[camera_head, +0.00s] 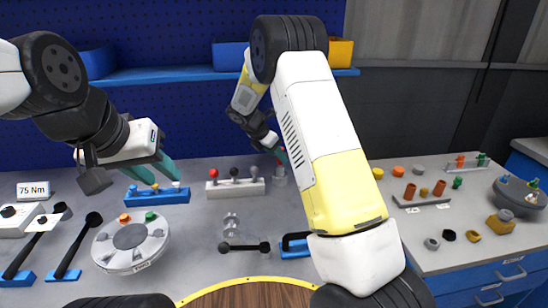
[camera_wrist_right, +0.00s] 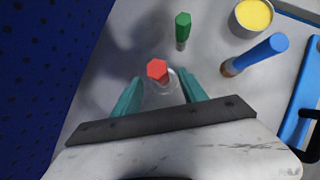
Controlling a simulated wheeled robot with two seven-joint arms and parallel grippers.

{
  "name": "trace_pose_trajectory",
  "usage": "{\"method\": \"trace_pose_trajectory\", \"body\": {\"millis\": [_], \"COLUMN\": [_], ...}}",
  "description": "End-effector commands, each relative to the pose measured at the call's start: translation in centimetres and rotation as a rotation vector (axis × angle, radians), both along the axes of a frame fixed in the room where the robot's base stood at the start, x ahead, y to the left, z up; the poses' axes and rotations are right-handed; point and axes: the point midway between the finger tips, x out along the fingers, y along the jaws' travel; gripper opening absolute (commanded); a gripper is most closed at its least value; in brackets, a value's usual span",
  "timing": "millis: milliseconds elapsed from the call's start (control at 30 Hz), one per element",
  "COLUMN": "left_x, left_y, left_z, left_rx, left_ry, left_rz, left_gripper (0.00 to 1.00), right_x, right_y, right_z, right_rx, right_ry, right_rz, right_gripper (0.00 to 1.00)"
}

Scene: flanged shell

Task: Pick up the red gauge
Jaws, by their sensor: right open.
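The red gauge (camera_wrist_right: 157,70) stands in a clear round holder in the right wrist view, its red six-sided top facing the camera. My right gripper (camera_wrist_right: 160,79) is open, with one teal finger on each side of the gauge; I cannot tell whether either finger touches it. In the head view my right gripper (camera_head: 280,153) is at the back of the bench, and the gauge is mostly hidden there. My left gripper (camera_head: 156,173) hangs at the left with its teal fingers apart and nothing between them, above a blue block.
The blue pegboard wall (camera_wrist_right: 40,60) is close on the left. A white block with knobs (camera_head: 235,188) and a round grey fixture (camera_head: 131,240) are on the bench.

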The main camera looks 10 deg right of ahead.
Motion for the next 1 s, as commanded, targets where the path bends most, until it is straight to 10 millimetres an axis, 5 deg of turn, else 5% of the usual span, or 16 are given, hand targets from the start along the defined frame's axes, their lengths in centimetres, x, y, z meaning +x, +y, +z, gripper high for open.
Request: {"method": "trace_pose_trajectory", "body": {"millis": [200,467,700,1000], "left_x": [0.0,0.0,0.0,0.0], "left_y": [0.0,0.0,0.0,0.0], "left_z": [0.0,0.0,0.0,0.0], "left_rx": [0.0,0.0,0.0,0.0], "left_ry": [0.0,0.0,0.0,0.0], "left_rz": [0.0,0.0,0.0,0.0], "left_gripper": [0.36,0.36,0.36,0.36], "right_x": [0.9,1.1,1.1,1.1], "right_y": [-1.6,-1.8,-1.8,-1.8], "right_z": [-2.8,-3.2,-3.2,-3.1], "right_rx": [-0.001,0.001,0.001,0.001], "right_ry": [0.002,-0.001,-0.001,-0.002], "right_rz": [-0.002,-0.002,-0.002,-0.002], "right_gripper": [0.5,0.5,0.03,0.0]}}
